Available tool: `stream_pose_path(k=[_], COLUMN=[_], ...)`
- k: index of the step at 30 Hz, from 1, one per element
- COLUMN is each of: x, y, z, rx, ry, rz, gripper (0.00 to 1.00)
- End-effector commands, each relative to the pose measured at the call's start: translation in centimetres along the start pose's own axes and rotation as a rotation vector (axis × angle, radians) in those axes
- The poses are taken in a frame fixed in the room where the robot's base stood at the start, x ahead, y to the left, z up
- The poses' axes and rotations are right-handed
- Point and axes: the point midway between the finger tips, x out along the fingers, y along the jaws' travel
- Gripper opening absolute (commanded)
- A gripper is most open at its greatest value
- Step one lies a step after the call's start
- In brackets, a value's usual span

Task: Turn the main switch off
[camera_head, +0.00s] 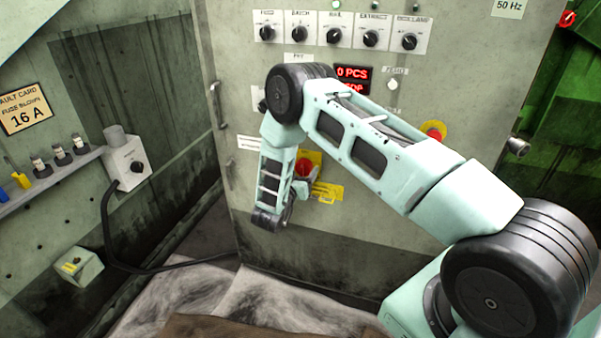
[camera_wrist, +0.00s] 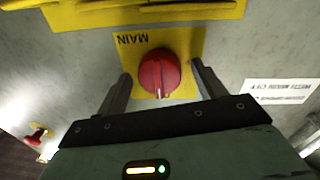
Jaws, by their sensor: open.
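The main switch is a red rotary knob (camera_wrist: 158,72) on a yellow plate marked MAIN (camera_wrist: 190,42). In the wrist view the plate's text is upside down and the knob sits between my fingers. My gripper (camera_wrist: 160,84) is open, with one finger on each side of the knob and visible gaps to it. I cannot tell how deep the fingertips reach around the knob. In the head view the red knob (camera_head: 304,168) shows on the cabinet front, partly hidden by my wrist.
Above are a row of selector knobs (camera_head: 339,37) and a red display (camera_head: 352,74). A red button on yellow (camera_head: 434,130) is to the right. A door handle (camera_head: 217,105) and grey switch box (camera_head: 127,162) are left.

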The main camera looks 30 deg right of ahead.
Motion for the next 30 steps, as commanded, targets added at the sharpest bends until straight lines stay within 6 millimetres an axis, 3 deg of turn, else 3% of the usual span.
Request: stream_pose_path(k=[6, 11, 22, 30], x=[0.0, -0.01, -0.07, -0.09], y=[-0.01, -0.01, -0.03, -0.06], z=[0.0, -0.01, -0.03, -0.03], rx=[0.0, 0.001, -0.042, -0.209], ry=[0.0, 0.0, 0.004, 0.018], rz=[0.0, 0.0, 0.001, 0.002], gripper=[0.66, 0.25, 0.25, 0.25])
